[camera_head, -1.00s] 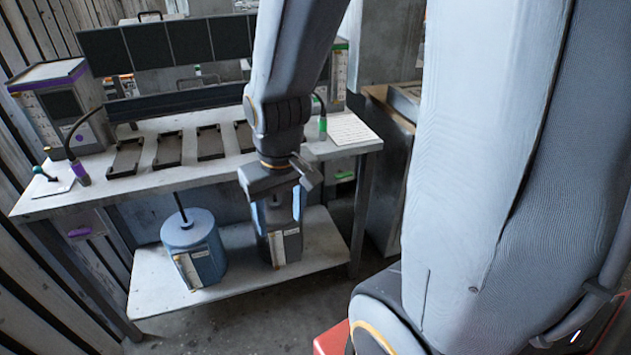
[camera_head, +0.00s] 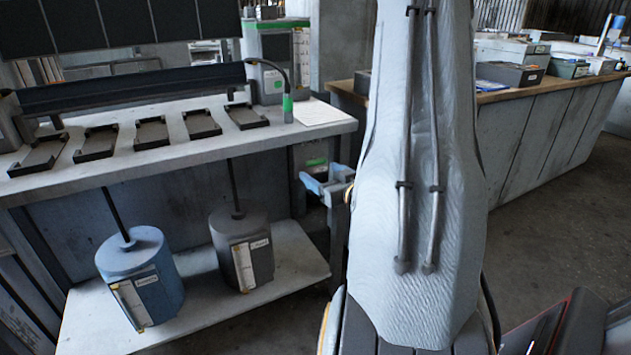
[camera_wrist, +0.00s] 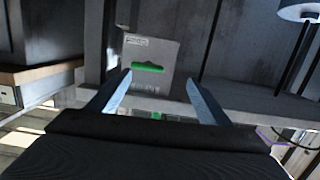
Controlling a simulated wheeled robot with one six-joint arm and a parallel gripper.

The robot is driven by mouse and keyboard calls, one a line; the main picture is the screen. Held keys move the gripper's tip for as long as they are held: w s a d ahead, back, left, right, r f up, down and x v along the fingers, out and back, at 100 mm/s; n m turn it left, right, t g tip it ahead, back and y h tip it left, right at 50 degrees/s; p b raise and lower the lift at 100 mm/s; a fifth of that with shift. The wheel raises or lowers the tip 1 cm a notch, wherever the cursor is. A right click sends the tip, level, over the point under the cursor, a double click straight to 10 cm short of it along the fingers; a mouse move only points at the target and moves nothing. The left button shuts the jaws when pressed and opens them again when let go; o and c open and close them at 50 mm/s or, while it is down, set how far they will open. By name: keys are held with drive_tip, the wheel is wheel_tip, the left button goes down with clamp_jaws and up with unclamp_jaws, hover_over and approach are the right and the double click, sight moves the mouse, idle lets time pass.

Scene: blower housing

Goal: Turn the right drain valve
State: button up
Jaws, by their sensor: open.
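A grey box or panel with a green bar (camera_head: 317,163) sits under the right end of the workbench in the head view. I take this for the right drain valve, though I cannot make out a handle shape. In the wrist view the green bar (camera_wrist: 147,67) lies across the grey panel (camera_wrist: 165,52), which also bears a small white label. My gripper (camera_head: 322,184) is below the bench's right end, just under the green bar in the picture. In the wrist view my gripper (camera_wrist: 158,78) is open and empty, its two pale fingers spread on either side of the panel's lower part. I see no contact.
The workbench (camera_head: 210,160) has several dark trays on top. A blue canister (camera_head: 150,265) and a dark grey canister (camera_head: 240,225) stand on the lower shelf (camera_head: 215,305). A wooden-topped counter (camera_head: 520,90) stands at the right. The floor between is clear.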

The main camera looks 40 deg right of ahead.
sight(318, 162)
drive_tip(key=shift+m+t+h, duration=0.3)
drive_tip(key=shift+t+h, duration=0.1)
drive_tip(key=shift+t, duration=0.3)
drive_tip(key=w+d, duration=0.1)
drive_tip(key=w, duration=0.1)
drive_tip(key=w+d+b, duration=0.1)
drive_tip(key=w, duration=0.1)
drive_tip(key=w+d, duration=0.1)
drive_tip(key=shift+w+d+f, duration=0.3)
drive_tip(key=shift+w+d, duration=0.1)
drive_tip(key=c, duration=1)
